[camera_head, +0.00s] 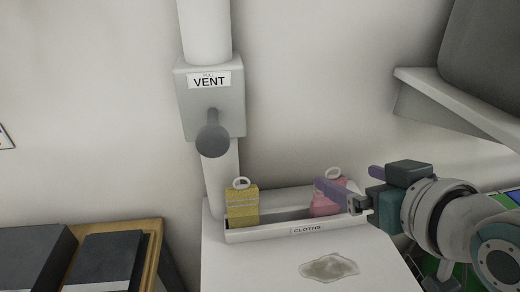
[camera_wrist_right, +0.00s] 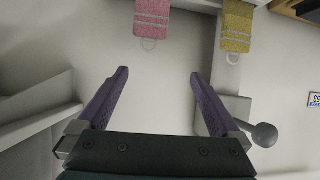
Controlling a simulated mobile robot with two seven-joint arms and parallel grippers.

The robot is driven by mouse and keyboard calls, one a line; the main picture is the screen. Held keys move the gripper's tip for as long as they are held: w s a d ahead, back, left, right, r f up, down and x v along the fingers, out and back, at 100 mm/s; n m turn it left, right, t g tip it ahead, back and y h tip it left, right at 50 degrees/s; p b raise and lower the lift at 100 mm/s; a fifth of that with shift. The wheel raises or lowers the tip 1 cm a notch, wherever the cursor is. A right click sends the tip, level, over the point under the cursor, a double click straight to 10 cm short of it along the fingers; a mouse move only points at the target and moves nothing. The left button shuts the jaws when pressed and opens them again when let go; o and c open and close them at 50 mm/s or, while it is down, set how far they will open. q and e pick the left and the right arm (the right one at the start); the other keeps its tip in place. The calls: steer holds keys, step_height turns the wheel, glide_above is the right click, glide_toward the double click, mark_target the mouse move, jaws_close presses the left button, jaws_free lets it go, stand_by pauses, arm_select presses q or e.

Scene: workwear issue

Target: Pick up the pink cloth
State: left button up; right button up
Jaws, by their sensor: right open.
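The pink cloth (camera_head: 324,204) stands at the right end of a white tray labelled CLOTHS (camera_head: 262,235), with a white ring at its top. My right gripper (camera_head: 345,191) comes in from the right and partly covers the cloth in the head view. In the right wrist view the gripper (camera_wrist_right: 158,92) is open, its two purple fingers wide apart and nothing between them. There the pink cloth (camera_wrist_right: 152,22) shows beyond the fingertips at the top, its ring just ahead of the gap. My left gripper is not in view.
A yellow cloth (camera_head: 242,207) with a ring stands at the tray's left end. A grey stain (camera_head: 328,268) lies on the white surface in front. A VENT box (camera_head: 210,98) with a protruding knob is on the wall pipe behind. A shelf (camera_head: 455,103) juts out at the upper right.

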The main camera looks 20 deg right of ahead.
steer(key=m+t+h+b, duration=0.1)
steer(key=t+b, duration=0.1)
steer(key=b, duration=0.4)
glide_toward(325, 176)
step_height(325, 176, down, 3)
steer(key=w+d, duration=0.2)
steer(key=w, duration=0.1)
steer(key=shift+h, duration=0.3)
steer(key=x, duration=0.4)
steer(key=shift+w+d+r, duration=0.1)
steer(key=shift+w+d, duration=0.1)
steer(key=shift+d, duration=0.05)
steer(key=x, duration=0.4)
steer(key=shift+a+f+b, duration=0.2)
steer(key=shift+f+b, duration=0.05)
steer(key=shift+b, duration=0.1)
steer(key=shift+w+d+f, duration=0.15)
steer(key=shift+w, duration=0.4)
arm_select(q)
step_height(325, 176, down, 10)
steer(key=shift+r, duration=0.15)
arm_select(e)
steer(key=shift+c, duration=0.4)
steer(key=c, duration=1)
